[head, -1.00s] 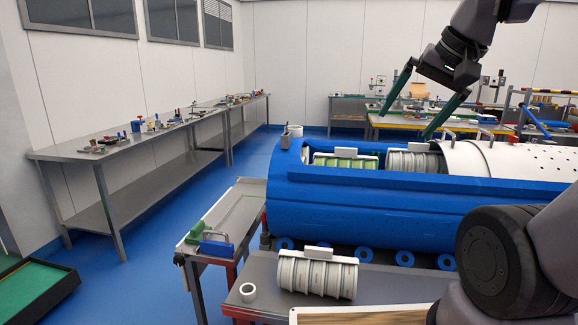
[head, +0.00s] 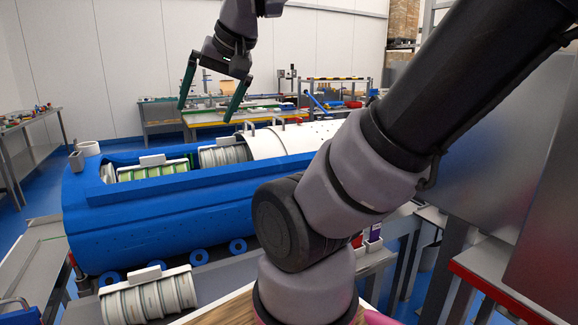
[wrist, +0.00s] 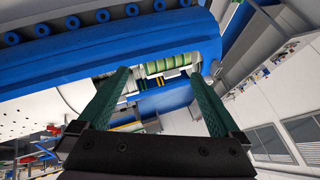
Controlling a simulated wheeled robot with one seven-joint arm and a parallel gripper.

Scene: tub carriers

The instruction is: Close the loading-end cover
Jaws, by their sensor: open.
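The blue horizontal vessel (head: 160,212) has an open top slot. A white perforated curved cover (head: 272,143) with handles lies over its right part, partly hidden by my arm. Left of the cover, a green-banded ribbed tub (head: 152,171) and a grey ribbed tub (head: 225,154) show in the opening. My gripper (head: 207,112) is open and empty, above the opening and left of the cover's handles. In the wrist view, its green fingers (wrist: 160,72) are apart with the green-banded tub (wrist: 168,64) showing between and beyond them; the perforated cover (wrist: 18,128) is at left.
A ribbed tub (head: 148,299) lies on the front bench beside the vessel's blue rollers (head: 197,256). A yellow-edged table (head: 210,122) stands behind. Grey cabinet panels (head: 490,150) and a red-edged bench (head: 490,295) are at right.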

